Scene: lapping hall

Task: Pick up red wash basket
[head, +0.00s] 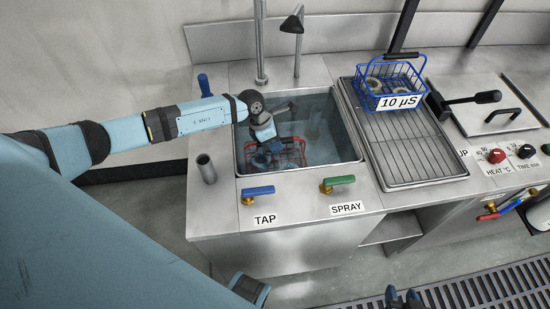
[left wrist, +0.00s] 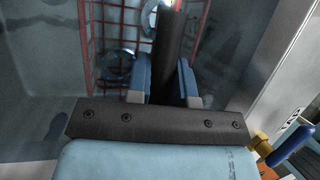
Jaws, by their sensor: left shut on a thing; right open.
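The red wash basket (head: 292,146) sits in the sink (head: 345,140). My left gripper (head: 264,158) reaches down into the sink over the basket. In the left wrist view its blue fingers (left wrist: 168,78) are shut on a dark bar, which looks like the basket's handle (left wrist: 172,45). My arm hides part of the basket. My right gripper (head: 403,298) shows only its open, empty fingertips at the bottom edge, over the floor grating.
A blue basket (head: 393,85) with rings, labelled 10 µS, stands on the ribbed drainboard (head: 415,150) right of the sink. The blue TAP lever (head: 258,191) and green SPRAY lever (head: 338,181) stand on the front rim. A grey tube (head: 206,168) is left of the sink; a faucet (head: 260,45) rises behind it.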

